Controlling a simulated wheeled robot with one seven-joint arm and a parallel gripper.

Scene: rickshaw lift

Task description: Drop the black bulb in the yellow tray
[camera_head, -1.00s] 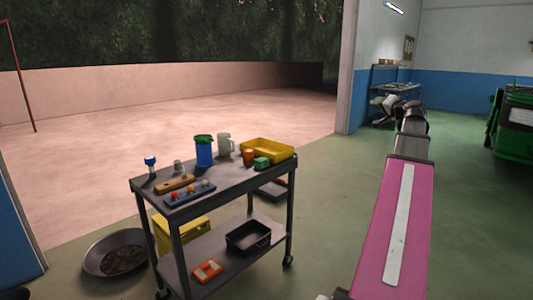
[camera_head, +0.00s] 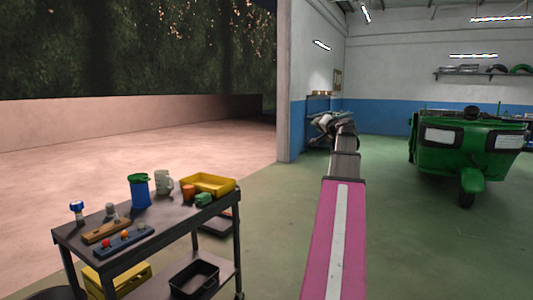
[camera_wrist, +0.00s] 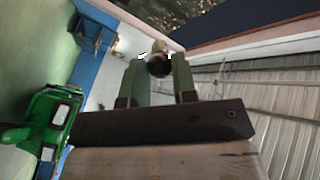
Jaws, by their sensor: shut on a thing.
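The yellow tray (camera_head: 222,190) lies on the top of a grey cart at lower left in the head view, at the cart's far right corner. My gripper (camera_wrist: 160,70) is shut on a small, dark round thing (camera_wrist: 158,65), which looks like the black bulb, between its fingertips in the wrist view. Only part of it shows, with white patches beside it. In the head view my arm reaches forward, well to the right of the cart and away from the tray. There, the held thing cannot be made out.
The cart (camera_head: 165,215) also carries a blue container (camera_head: 139,192), a mug (camera_head: 164,182), an orange cup (camera_head: 188,192), a green item (camera_head: 203,199) and a wooden block (camera_head: 106,231). A green rickshaw (camera_head: 470,150) stands at right. Open green floor lies between cart and rickshaw.

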